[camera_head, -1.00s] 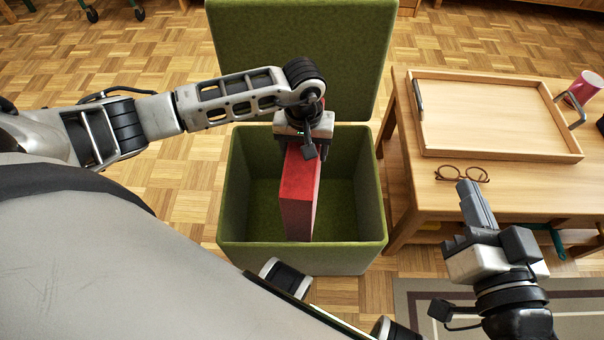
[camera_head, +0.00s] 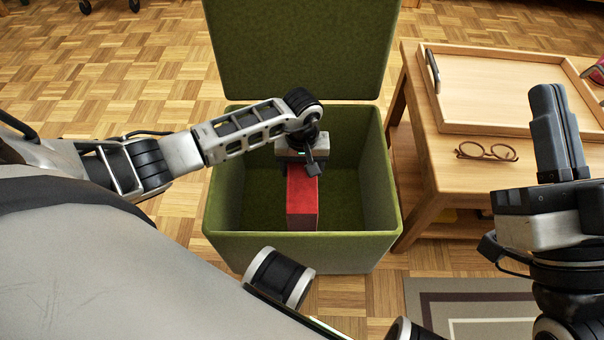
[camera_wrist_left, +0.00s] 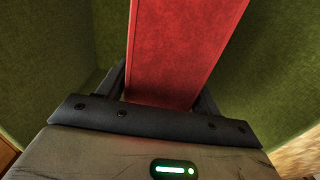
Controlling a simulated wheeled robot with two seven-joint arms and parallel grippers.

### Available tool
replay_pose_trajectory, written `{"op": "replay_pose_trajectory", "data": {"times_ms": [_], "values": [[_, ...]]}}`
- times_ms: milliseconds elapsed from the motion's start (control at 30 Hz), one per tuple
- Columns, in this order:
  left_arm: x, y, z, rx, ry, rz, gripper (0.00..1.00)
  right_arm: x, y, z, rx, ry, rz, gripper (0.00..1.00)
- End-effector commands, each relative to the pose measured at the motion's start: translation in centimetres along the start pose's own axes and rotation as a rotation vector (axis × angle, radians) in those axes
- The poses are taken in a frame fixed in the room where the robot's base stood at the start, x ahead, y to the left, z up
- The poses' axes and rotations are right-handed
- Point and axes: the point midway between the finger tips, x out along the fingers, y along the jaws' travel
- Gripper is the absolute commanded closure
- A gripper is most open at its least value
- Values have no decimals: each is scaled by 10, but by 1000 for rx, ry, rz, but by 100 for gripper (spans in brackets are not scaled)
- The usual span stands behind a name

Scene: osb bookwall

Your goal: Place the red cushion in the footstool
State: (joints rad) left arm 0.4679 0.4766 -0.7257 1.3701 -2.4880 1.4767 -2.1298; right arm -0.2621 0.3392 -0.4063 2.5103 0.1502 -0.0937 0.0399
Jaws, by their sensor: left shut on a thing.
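The red cushion (camera_head: 302,197) is a block-like shape inside the open green footstool (camera_head: 300,243). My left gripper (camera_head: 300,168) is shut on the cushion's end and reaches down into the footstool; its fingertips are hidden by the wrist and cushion. In the left wrist view the cushion (camera_wrist_left: 180,50) stands out between the fingers, with green walls (camera_wrist_left: 50,60) on both sides. I cannot tell whether the cushion touches the footstool's floor. The footstool's lid (camera_head: 300,45) stands up at the back. My right gripper (camera_head: 555,130) is at the right, its fingers appearing close together, holding nothing visible.
A wooden table (camera_head: 440,165) stands right of the footstool. It bears a wooden tray (camera_head: 490,129), glasses (camera_head: 487,152) and a pink cup (camera_head: 594,72) at the picture's edge. A striped rug (camera_head: 470,310) lies in front. Parquet floor is clear at the left.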

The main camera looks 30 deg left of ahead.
Motion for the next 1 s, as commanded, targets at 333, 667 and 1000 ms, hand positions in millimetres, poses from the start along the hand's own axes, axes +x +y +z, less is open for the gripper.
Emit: {"op": "replay_pose_trajectory", "data": {"times_ms": [333, 667, 1000], "values": [[18, 0, -1, 0, 1, 1, 90, 2, -4, -16, -112, 112, -39, 100], [22, 0, 0, 1, 0, -1, 13, 3, -5, -19, -131, 132, -47, 100], [14, 0, -1, 0, 1, 1, 13, 5, -4, -21, -115, 118, -46, 100]]}}
